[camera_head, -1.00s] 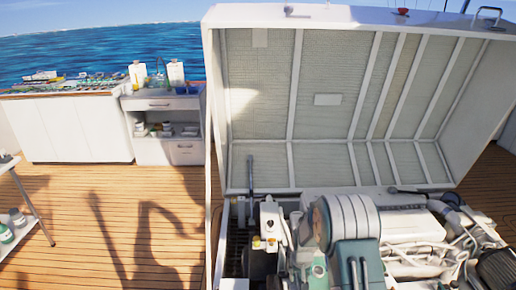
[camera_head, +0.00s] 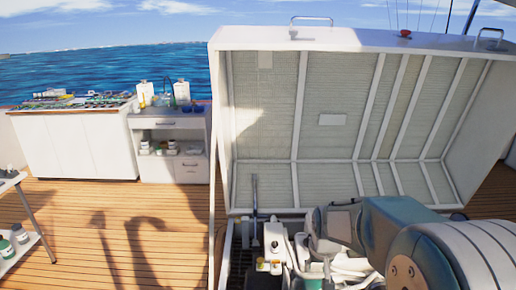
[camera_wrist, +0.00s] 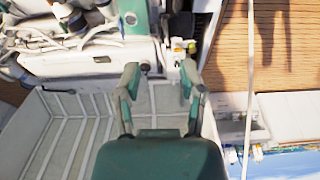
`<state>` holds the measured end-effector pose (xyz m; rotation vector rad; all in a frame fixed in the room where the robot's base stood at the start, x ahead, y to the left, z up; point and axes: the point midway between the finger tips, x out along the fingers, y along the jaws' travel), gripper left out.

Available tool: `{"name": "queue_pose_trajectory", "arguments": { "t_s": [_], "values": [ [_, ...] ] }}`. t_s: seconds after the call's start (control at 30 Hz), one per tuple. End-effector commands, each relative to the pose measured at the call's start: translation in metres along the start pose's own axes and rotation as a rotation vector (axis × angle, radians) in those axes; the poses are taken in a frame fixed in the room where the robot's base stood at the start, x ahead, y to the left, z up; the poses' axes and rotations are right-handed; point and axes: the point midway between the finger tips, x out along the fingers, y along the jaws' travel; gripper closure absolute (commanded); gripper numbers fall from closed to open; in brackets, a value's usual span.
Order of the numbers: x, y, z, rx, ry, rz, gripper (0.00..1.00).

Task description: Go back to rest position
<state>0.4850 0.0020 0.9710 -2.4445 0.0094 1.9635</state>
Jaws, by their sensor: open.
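My gripper (camera_wrist: 160,75) is open in the wrist view, its two grey and green fingers spread apart with nothing between them. Behind the fingers lie the pale ribbed inside of the hatch lid (camera_wrist: 75,125) and part of the engine (camera_wrist: 85,35). In the head view my arm fills the lower right in front of the engine bay, and I cannot make out the gripper there. The hatch lid (camera_head: 335,120) stands raised. The engine (camera_head: 275,240) shows beneath it, partly hidden by my arm.
A white cabinet (camera_head: 75,148) with items on top stands at the back left, beside a shelf unit (camera_head: 180,168) with bottles. A small table (camera_head: 28,238) is at the left edge. The wooden deck (camera_head: 130,230) between them is clear.

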Motion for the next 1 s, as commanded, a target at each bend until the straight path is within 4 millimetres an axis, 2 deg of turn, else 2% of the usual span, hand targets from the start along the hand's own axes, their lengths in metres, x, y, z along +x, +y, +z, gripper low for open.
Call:
{"name": "queue_pose_trajectory", "arguments": {
  "t_s": [0.1, 0.5, 0.73, 1.0],
  "values": [
    [-0.027, 0.0, 0.011, -0.001, 0.028, 0.0, 0.49],
    [-0.099, 0.001, 0.059, -0.003, 0.104, -0.001, 0.49],
    [-0.131, 0.002, 0.092, -0.004, 0.147, -0.001, 0.49],
    [-0.159, 0.002, 0.134, -0.006, 0.198, -0.001, 0.49]
  ]
}}
